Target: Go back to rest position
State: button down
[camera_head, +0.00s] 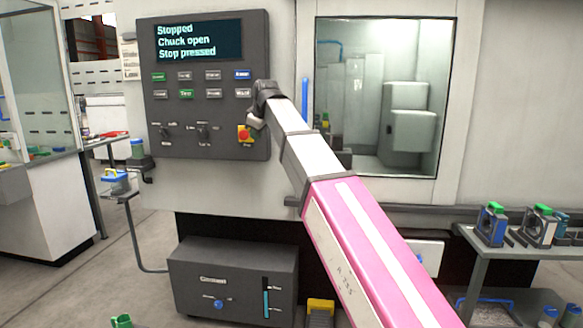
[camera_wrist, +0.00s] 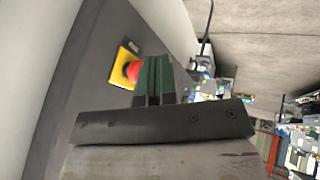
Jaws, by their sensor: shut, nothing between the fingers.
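My gripper (camera_head: 257,122) is at the lower right of the dark control panel (camera_head: 180,130), close to the red stop button (camera_head: 244,132) on its yellow plate. In the wrist view the gripper fingers (camera_wrist: 152,80) are together and empty. The red button (camera_wrist: 132,71) shows just to the left of the fingertips; I cannot tell whether they touch it. The panel screen (camera_head: 198,41) reads "Stopped", "Chuck open", "Stop pressed". My arm reaches up from the lower right of the head view.
A machine window (camera_head: 330,150) is right of the panel. A table (camera_head: 490,243) with several blue and green-topped devices stands at the right. A dark coolant box (camera_head: 235,285) is below. A small shelf (camera_head: 118,193) juts out at the left. Open floor (camera_head: 90,275) lies at the lower left.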

jog(key=s+d+f+m+g+h, duration=0.1)
jog(key=d+f+m, duration=0.1)
jog(key=d+f, duration=0.7)
jog(key=d+f+m+g+h, duration=0.1)
jog(key=d+f+m, duration=0.25)
jog(key=f, duration=0.95)
jog(key=s+d+f+m+g, duration=0.1)
jog(key=d+f+m, duration=0.1)
jog(key=d+f, duration=0.7)
jog(key=s+d+f+m+g, duration=0.1)
jog(key=s+d+f+m, duration=0.1)
jog(key=s+d+f, duration=0.3)
jog(key=s+d+f+m+g+h, duration=0.1)
jog(key=s+d+f, duration=0.4)
jog(key=f, duration=0.7)
jog(key=s+d+f+m, duration=0.4)
jog(key=s+d+f, duration=0.1)
jog(key=s+f, duration=0.3)
jog(key=shift+s+d+f+g+h, duration=0.2)
jog(key=shift+d+f+g+h, duration=0.1)
jog(key=shift+d+g, duration=0.1)
